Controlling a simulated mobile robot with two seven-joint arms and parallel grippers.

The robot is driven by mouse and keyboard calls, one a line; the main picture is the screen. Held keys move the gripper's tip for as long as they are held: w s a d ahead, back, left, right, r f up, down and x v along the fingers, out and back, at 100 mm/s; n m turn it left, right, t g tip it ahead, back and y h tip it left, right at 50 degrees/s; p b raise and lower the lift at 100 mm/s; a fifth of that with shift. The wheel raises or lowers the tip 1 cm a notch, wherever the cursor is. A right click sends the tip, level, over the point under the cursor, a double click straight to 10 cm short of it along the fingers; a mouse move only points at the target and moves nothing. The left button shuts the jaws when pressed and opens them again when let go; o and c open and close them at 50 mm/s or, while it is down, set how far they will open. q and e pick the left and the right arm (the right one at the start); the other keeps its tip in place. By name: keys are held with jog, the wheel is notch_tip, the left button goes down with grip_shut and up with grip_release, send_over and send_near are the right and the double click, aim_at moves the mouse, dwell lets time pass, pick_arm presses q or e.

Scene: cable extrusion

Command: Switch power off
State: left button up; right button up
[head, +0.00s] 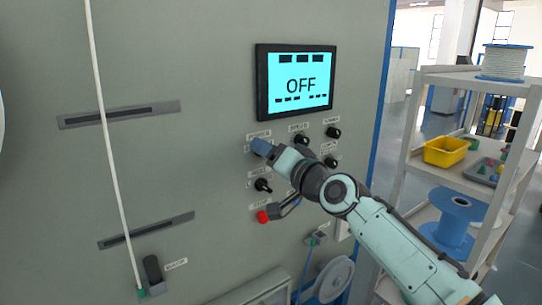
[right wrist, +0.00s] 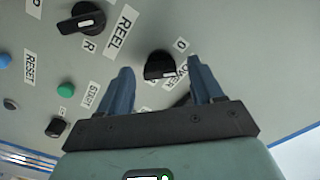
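The black power knob (right wrist: 158,68) is on the grey panel, with a partly hidden label ending in "OWER" and an "O" mark beside it. My right gripper (head: 262,148) is at the panel by the upper-left knob and hides it in the head view. In the right wrist view its two blue fingers (right wrist: 160,74) are open on either side of the knob, with a visible gap on each side. The screen (head: 296,84) above shows "OFF". My left gripper is not in view.
Other black knobs (head: 333,132) surround the gripper. A red stop button (head: 263,217) is below it. In the right wrist view are a reel knob (right wrist: 82,18) and a green start button (right wrist: 65,90). A shelf (head: 462,77) with a yellow bin (head: 446,152) stands to the right.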

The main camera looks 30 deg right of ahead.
jog(key=s+d+b, duration=0.1)
jog(key=s+b, duration=0.2)
jog(key=s, duration=1)
jog(key=shift+s, duration=0.15)
